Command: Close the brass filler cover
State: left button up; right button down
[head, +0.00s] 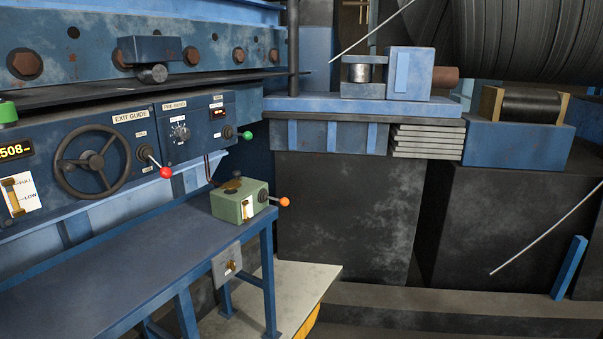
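A small green box (240,203) stands on the right end of the blue bench. On its top sits a dark brass-coloured round piece (231,186), which looks like the filler. A small dark part (236,174) rises at its back edge; it is too small to tell whether this is the cover standing open. The box has a pale level gauge (247,208) on its front and a lever with an orange knob (284,201) at its right. Neither of my grippers is in view.
The blue bench (130,250) is otherwise clear. Behind it, a control panel carries a handwheel (88,161), a red-knobbed lever (165,172) and a green-knobbed lever (246,135). A grey switch plate (227,264) hangs at the bench's front edge. A pale platform (300,285) lies below right.

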aim_at(234, 183)
jog(key=i+l+z, duration=0.1)
jog(key=i+z, duration=0.2)
jog(key=i, duration=0.4)
jog(key=i+z, duration=0.25)
jog(key=i, duration=0.5)
jog(key=i+u, duration=0.4)
jog(key=i+l+u, duration=0.15)
jog(key=u, duration=0.25)
jog(key=i+l+u, duration=0.25)
jog(key=u, duration=0.15)
jog(key=i, duration=0.1)
